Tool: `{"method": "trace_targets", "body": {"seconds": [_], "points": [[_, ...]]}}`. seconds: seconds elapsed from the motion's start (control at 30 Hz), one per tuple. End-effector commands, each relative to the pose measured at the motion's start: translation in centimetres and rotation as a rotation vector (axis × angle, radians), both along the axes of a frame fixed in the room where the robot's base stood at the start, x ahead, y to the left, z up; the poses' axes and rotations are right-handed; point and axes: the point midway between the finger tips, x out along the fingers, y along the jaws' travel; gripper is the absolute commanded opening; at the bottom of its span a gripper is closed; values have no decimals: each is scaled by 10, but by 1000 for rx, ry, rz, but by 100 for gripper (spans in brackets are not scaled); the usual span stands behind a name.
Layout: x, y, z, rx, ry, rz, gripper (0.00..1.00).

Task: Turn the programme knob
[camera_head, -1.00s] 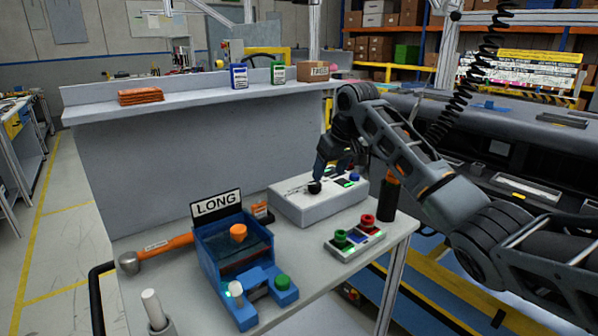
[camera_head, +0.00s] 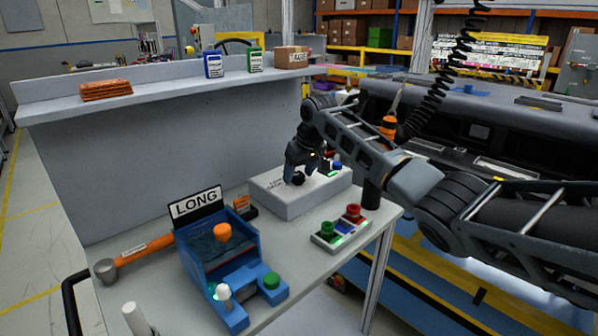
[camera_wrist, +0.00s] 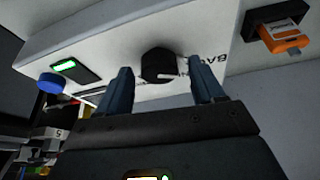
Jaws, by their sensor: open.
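The programme knob (camera_wrist: 159,65) is a round black knob with a pale pointer mark on the light grey control box. In the head view the box (camera_head: 285,205) stands on the bench, and the dark knob (camera_head: 297,179) shows just below my gripper (camera_head: 295,172). In the wrist view my gripper (camera_wrist: 162,85) is open, with one blue-grey finger on each side of the knob. Gaps seem to show between the knob and both fingers; I cannot tell whether either touches. Lettering beside the knob is partly hidden by the right finger. A green-lit display (camera_wrist: 66,65) and a blue button (camera_wrist: 50,84) are also on the box.
A blue fixture (camera_head: 250,285) marked LONG stands in front left of the box. A small panel with green and red knobs (camera_head: 341,232) lies front right. An orange-handled hammer (camera_head: 150,245) lies at left. A dark cylinder (camera_head: 372,193) stands close right.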

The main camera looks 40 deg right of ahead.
Motion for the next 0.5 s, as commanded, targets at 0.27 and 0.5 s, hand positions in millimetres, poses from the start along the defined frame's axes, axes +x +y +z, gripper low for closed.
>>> {"method": "trace_targets", "body": {"seconds": [0.27,0.5], "points": [[0,0,-1,0,0,0,64],[0,0,0,0,0,0,41]]}}
